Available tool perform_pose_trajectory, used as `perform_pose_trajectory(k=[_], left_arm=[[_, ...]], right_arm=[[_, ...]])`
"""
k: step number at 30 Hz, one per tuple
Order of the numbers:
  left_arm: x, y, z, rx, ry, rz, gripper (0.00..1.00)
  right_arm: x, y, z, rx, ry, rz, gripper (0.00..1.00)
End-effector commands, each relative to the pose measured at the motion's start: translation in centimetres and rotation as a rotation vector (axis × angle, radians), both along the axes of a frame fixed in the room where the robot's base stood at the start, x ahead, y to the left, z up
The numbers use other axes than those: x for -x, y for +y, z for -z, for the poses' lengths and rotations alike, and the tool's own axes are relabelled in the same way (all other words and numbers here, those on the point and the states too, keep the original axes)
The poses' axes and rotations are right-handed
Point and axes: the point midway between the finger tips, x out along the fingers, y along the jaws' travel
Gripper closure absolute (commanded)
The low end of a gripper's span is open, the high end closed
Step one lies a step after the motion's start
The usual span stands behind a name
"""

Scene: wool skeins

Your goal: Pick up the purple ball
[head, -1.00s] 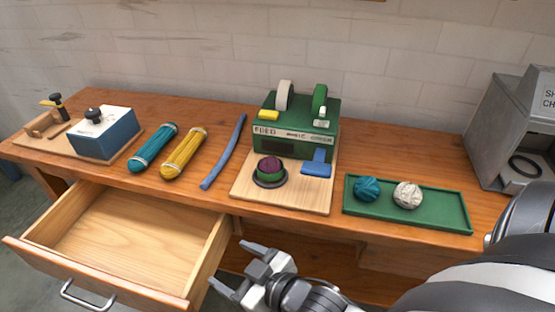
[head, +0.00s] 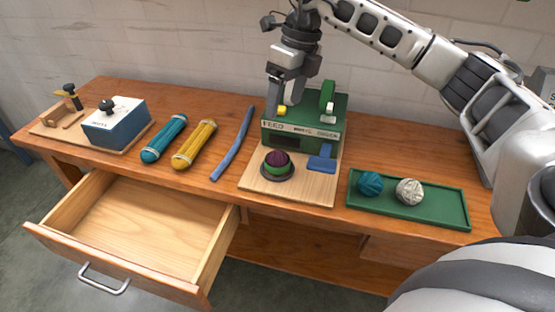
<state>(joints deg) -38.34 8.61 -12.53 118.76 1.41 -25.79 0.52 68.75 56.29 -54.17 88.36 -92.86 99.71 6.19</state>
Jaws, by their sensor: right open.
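The purple ball (head: 278,160) is purple on top with green below. It sits in a dark round holder (head: 263,172) at the front of a wooden board, before the green machine. My right gripper (head: 283,108) is open and empty, its fingers pointing down. In the picture it is above and behind the ball, overlapping the left part of the machine; the ball is clear of the fingers. My left gripper is out of view.
The green machine (head: 300,137) has a blue lever (head: 322,161) right of the ball. A green tray (head: 433,208) holds a teal ball (head: 370,184) and a white ball (head: 409,191). Teal and yellow skeins and a blue strip lie left. An open, empty drawer (head: 140,220) juts out in front.

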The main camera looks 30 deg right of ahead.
Motion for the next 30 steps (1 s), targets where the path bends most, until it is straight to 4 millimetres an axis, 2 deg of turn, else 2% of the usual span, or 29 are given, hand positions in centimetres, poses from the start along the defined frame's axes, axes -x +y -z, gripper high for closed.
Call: perform_pose_trajectory(k=[2,5,15,25,30], left_arm=[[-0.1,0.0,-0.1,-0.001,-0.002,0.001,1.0],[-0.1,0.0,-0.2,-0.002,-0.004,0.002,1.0],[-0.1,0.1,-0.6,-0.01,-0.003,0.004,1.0],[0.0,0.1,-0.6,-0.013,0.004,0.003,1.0],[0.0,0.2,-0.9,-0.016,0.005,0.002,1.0]], right_arm=[[0.0,-1.1,-0.1,0.037,0.004,0.016,0.25],[0.1,-1.1,1.2,0.048,0.01,0.019,0.25],[-0.2,0.2,8.1,0.043,0.006,0.017,0.25],[-0.2,0.7,10.9,0.042,0.007,0.015,0.25],[-0.1,1.2,13.5,0.04,0.007,0.015,0.25]])
